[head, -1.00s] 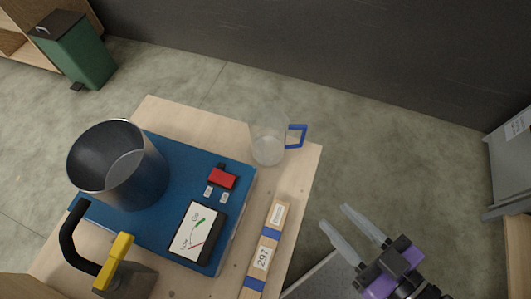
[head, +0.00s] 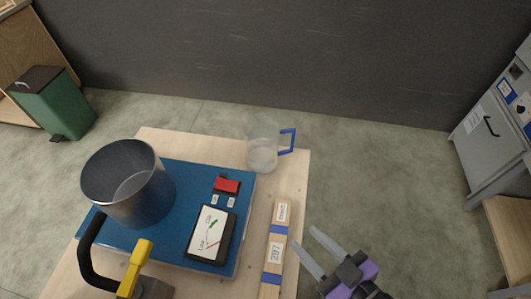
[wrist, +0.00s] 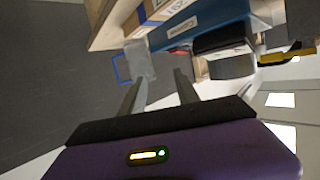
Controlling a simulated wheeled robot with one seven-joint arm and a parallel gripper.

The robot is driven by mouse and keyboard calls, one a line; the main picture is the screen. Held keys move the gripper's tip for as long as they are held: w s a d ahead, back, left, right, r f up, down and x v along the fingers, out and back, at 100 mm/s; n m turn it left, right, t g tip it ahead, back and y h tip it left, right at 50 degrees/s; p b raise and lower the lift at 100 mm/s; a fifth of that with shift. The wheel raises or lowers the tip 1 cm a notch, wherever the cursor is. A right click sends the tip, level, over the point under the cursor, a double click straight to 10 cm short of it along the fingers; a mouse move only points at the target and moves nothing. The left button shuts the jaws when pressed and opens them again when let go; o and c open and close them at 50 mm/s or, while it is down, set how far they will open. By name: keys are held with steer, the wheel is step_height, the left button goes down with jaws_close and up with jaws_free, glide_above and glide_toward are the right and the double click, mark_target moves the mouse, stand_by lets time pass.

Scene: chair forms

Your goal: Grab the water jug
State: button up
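The water jug (head: 263,153) is a clear, see-through vessel with a blue handle on its right side. It stands upright at the far right corner of the wooden table, beside the blue machine. In the wrist view the jug (wrist: 141,62) shows ahead of the fingers, with its blue handle at its left. My gripper (head: 306,240) is open and empty, off the table's right edge, to the right of and nearer than the jug. In the wrist view its two fingers (wrist: 158,88) are apart with nothing between them.
The blue machine (head: 178,236) carries a metal pot (head: 128,190), a red switch and a dial. A labelled wooden bar (head: 274,250) lies along the table's right side. A black and yellow handle (head: 138,262) stands at front left. Grey floor is clear beyond the table.

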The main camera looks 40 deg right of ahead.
steer(key=w+d+f+h, duration=0.1)
steer(key=w+d, duration=0.1)
steer(key=w, duration=0.1)
steer(key=w+d+f+m, duration=0.1)
steer(key=w+d+f, duration=0.1)
steer(key=w, duration=0.2)
steer(key=w+d+f+m+g+h, duration=0.1)
steer(key=w+d+f, duration=0.1)
steer(key=w, duration=0.2)
steer(key=shift+d+f+h, duration=0.1)
steer(key=shift+h, duration=0.2)
steer(key=w+d+m+h, duration=0.1)
steer(key=w+d, duration=0.2)
steer(key=d, duration=0.1)
steer(key=w+d+m+g+h, duration=0.1)
steer(key=w+d, duration=0.2)
steer(key=d, duration=0.1)
steer(key=w+d, duration=0.3)
steer(key=d, duration=0.1)
steer(key=shift+w+d+f+m+g+h+b, duration=0.2)
steer(key=shift+w+f+m+g+h+b, duration=0.1)
steer(key=shift+m+g+h+b, duration=0.1)
steer(key=p+x, duration=0.1)
steer(key=x, duration=0.6)
steer(key=shift+w+a, duration=0.1)
steer(key=shift+w, duration=0.25)
jaws_close()
steer(key=shift+r, duration=0.15)
